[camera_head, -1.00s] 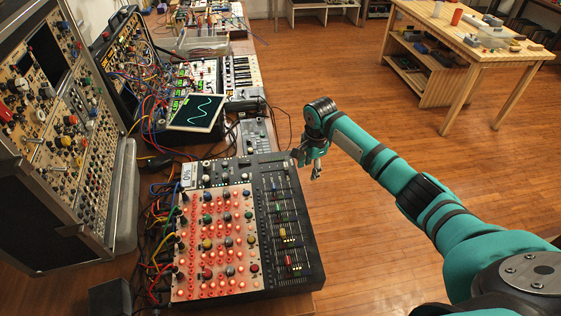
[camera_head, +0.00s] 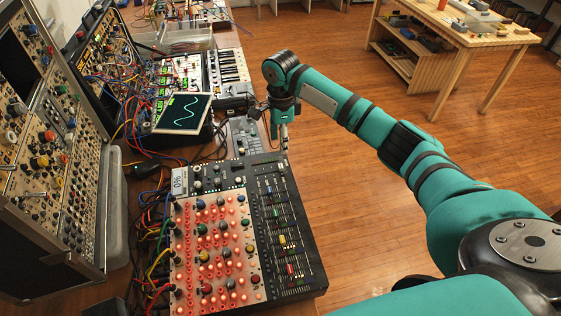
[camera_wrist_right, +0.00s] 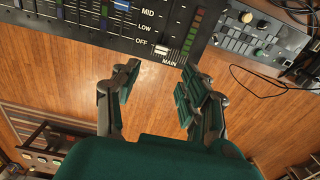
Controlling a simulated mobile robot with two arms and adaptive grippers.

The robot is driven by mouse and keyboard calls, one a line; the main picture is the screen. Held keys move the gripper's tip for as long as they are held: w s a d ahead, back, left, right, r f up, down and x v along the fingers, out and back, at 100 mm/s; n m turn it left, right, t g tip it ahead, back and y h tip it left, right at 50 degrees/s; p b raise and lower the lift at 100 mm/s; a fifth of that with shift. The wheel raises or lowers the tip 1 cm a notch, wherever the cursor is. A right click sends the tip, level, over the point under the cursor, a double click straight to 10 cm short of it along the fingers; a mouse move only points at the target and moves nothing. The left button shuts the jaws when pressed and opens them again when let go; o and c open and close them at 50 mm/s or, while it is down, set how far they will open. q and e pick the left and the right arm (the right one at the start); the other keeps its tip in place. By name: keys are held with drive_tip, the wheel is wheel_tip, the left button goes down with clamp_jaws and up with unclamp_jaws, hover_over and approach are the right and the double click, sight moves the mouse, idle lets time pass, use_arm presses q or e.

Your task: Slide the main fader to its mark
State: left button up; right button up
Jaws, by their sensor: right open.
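The main fader (camera_wrist_right: 172,54) is a whitish cap at the near end of its slot, close to the OFF and MAIN labels in the right wrist view. The LOW and MID labels stand farther along the slot. No marked target beyond these labels is clear. My right gripper (camera_wrist_right: 155,80) is open, its fingers apart and empty, just off the panel edge on the fader's side. In the head view the right gripper (camera_head: 284,147) points down at the mixer's far right corner. I cannot make out the main fader there. My left gripper is not in view.
The mixer (camera_head: 316,277) has red-lit knobs and several coloured faders. Its small display (camera_head: 179,181) reads 0%. A tilted screen (camera_head: 183,113), cables and a synth case (camera_head: 40,150) crowd the left. The floor (camera_head: 370,220) to the right is open.

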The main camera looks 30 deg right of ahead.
sight(281, 165)
wheel_tip(281, 165, down, 10)
drive_tip(key=shift+w+f+p, duration=0.1)
drive_tip(key=shift+f+p, duration=0.15)
drive_tip(key=shift+p, duration=0.05)
clamp_jaws()
idle(0.4)
